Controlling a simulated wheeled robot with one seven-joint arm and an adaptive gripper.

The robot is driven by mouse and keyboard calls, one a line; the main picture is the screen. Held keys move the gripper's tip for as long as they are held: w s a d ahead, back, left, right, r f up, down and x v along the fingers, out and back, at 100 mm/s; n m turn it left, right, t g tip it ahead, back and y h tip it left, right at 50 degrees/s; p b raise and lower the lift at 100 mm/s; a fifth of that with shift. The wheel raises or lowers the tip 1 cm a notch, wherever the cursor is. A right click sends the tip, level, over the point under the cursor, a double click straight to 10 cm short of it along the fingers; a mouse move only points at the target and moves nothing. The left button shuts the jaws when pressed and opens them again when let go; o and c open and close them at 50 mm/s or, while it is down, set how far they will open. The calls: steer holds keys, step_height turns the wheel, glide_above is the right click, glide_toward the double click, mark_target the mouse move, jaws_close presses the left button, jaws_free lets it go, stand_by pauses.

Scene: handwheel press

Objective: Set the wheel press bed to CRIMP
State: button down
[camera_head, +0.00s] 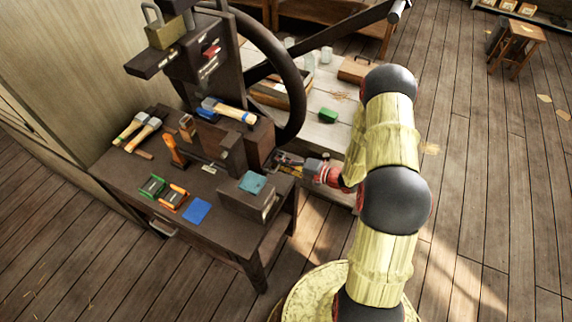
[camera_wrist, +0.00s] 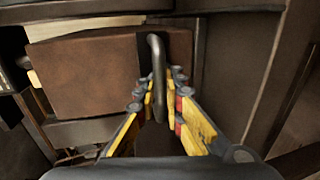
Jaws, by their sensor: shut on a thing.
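The dark wheel press (camera_head: 235,140) stands on a wooden bench, with a large handwheel (camera_head: 298,90) on its right side. My gripper (camera_head: 288,160) reaches in from the right at the press's lower part. In the wrist view my gripper (camera_wrist: 160,92) is shut on a curved grey metal handle (camera_wrist: 157,60). The handle stands upright in front of a brown block (camera_wrist: 90,72), which looks like part of the press. A small pale label (camera_head: 208,168) is on the press front, too small to read. In the head view the handle is hidden by the fingers.
Hammers (camera_head: 138,130), an orange-handled tool (camera_head: 173,151), green and orange pieces, a blue square (camera_head: 197,211) and a box with a teal top (camera_head: 252,183) crowd the bench. A long dark bar (camera_head: 330,40) sticks out up right. A pale table (camera_head: 335,130) stands behind.

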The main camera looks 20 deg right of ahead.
steer(key=shift+w+a, duration=0.15)
steer(key=shift+w, duration=0.1)
steer(key=c, duration=2)
jaws_free()
steer(key=shift+o, duration=0.2)
steer(key=v, duration=1.2)
